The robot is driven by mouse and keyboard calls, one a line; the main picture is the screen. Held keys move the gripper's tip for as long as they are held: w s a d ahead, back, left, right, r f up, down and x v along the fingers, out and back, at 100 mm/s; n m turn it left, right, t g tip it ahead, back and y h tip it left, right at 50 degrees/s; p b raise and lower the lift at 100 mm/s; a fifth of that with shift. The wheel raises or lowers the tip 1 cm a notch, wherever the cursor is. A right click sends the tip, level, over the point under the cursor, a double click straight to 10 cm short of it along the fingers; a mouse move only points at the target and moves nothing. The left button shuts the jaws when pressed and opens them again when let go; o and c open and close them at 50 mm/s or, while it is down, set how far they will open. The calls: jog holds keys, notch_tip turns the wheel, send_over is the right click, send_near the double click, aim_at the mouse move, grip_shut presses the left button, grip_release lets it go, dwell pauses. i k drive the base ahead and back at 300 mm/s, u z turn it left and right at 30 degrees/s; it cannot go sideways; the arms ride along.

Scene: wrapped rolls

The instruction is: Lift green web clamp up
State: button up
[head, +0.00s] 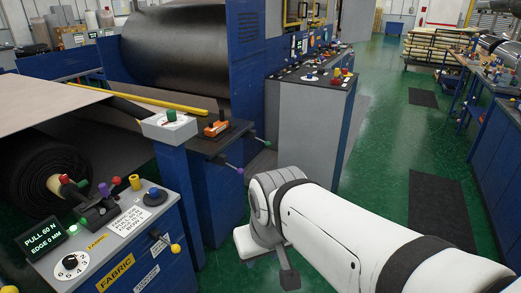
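No label shows which part is the green web clamp. Several green-tipped controls are in the head view. A lever with a green ball (267,141) sticks out from the right side of the blue-grey machine stand, above a lever with a purple ball (240,171). A small green knob (172,116) sits on a grey box, and a green-tipped lever (84,223) stands on the front console. My gripper (289,278) is low in the middle, dark and pointing down, apart from all of these. Its fingers are too unclear to tell open from shut.
The console (100,240) at lower left carries a display, a dial and coloured knobs. A dark wrapped roll (175,62) and a grey cabinet (310,115) stand behind. Blue benches (497,150) line the right. The green floor (375,130) between is open.

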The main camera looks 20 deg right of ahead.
aim_at(268, 144)
jog(key=u, duration=0.1)
jog(key=k, duration=0.25)
jog(key=z, duration=0.65)
jog(key=i, duration=1.55)
jog(key=z, duration=0.05)
